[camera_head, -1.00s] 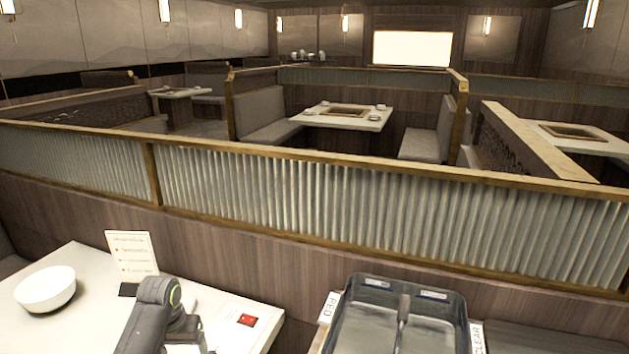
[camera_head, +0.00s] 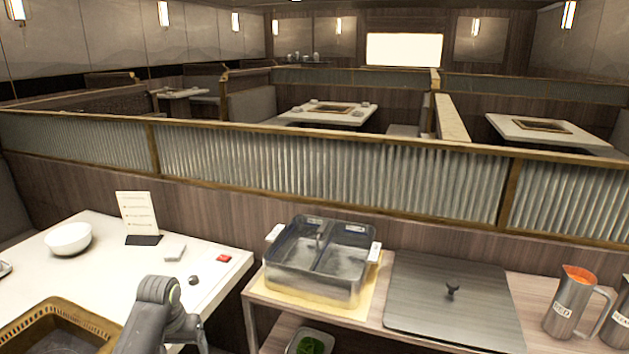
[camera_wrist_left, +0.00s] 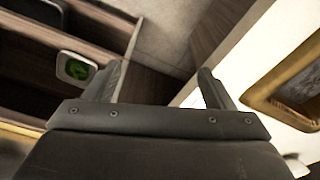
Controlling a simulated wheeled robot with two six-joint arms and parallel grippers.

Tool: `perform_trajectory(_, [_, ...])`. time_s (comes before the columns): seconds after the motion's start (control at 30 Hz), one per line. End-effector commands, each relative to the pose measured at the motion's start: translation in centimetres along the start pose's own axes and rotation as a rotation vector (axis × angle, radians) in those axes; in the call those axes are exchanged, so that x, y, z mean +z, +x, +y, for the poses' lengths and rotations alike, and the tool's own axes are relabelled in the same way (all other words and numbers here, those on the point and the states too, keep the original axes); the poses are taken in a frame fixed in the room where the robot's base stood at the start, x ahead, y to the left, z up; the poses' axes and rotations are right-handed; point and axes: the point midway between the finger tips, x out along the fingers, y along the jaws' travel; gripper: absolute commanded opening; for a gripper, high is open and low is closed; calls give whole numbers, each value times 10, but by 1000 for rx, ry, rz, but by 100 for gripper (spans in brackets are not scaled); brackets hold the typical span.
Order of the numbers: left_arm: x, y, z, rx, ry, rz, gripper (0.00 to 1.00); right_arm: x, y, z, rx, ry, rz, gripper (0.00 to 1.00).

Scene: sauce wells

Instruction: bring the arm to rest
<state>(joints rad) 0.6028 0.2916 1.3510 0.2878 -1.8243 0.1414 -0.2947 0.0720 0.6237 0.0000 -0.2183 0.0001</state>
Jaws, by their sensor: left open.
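My left arm comes into the head view at the bottom left, with a dark grey arm link in front of the white table (camera_head: 205,254). Its gripper is hidden below the frame there. In the left wrist view my left gripper (camera_wrist_left: 164,80) is open, with its two dark fingers apart and nothing between them. It points down past the table edge toward the floor. My right gripper is in neither view.
A two-well pan (camera_head: 312,290) sits on a side counter beside a flat grey lid (camera_head: 450,300) and a jug (camera_head: 570,302). The table holds a white bowl (camera_head: 68,238), a menu card (camera_head: 137,215) and a grill (camera_head: 60,325). A green-filled container (camera_head: 310,343) sits on a lower shelf.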

Motion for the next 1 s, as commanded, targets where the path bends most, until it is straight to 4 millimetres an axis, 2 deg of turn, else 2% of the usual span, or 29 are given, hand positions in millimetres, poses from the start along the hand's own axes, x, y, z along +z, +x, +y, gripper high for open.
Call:
perform_trajectory(0.1, [10, 26, -4, 0, -11, -5, 77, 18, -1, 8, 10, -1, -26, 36])
perform_trajectory(0.2, [18, 48, -6, 0, -18, -5, 77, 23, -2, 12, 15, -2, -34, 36])
perform_trajectory(0.37, [38, 90, -13, -5, -32, -6, 77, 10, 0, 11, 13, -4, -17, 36])
perform_trajectory(0.5, [64, 134, -20, -12, -44, -8, 77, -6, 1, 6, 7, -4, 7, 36])
perform_trajectory(0.57, [80, 156, -23, -16, -50, -9, 77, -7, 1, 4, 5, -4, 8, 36])
perform_trajectory(0.67, [116, 200, -31, -27, -58, -12, 77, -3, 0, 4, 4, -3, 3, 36])
perform_trajectory(0.77, [172, 251, -38, -42, -62, -18, 77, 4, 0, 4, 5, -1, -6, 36])
perform_trajectory(0.87, [235, 295, -45, -59, -60, -20, 77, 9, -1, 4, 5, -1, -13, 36])
perform_trajectory(0.9, [262, 310, -47, -65, -56, -21, 77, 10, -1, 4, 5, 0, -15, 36])
perform_trajectory(0.97, [304, 331, -49, -73, -50, -22, 77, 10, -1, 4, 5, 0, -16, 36])
perform_trajectory(1.0, [332, 342, -50, -78, -45, -22, 77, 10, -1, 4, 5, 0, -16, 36])
